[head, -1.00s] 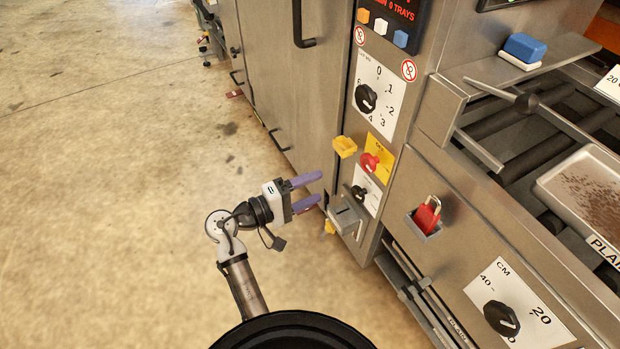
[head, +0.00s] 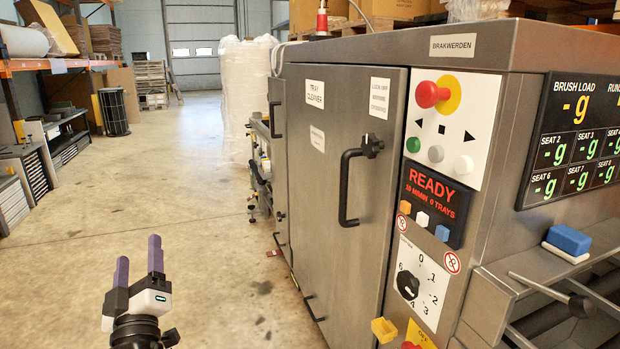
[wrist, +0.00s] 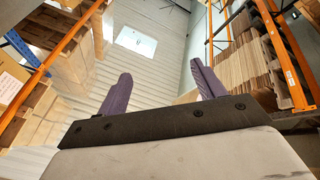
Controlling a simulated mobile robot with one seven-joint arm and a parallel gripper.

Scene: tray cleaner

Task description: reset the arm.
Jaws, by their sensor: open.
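My gripper (head: 138,262) is at the lower left of the head view, with its two purple fingers pointing up. The fingers stand apart with nothing between them. It is over open floor, to the left of the tray cleaner (head: 340,195) and clear of it. In the wrist view my gripper (wrist: 160,90) also shows open and empty, facing the upper part of the hall. Most of my arm below the gripper is out of the head view.
The tray cleaner's door (head: 335,210) with its black handle (head: 347,190) is closed. Its control panel has a red button (head: 430,94) and a display (head: 433,203) reading READY. Shelving (head: 45,150) lines the far left. The concrete floor (head: 190,230) between is clear.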

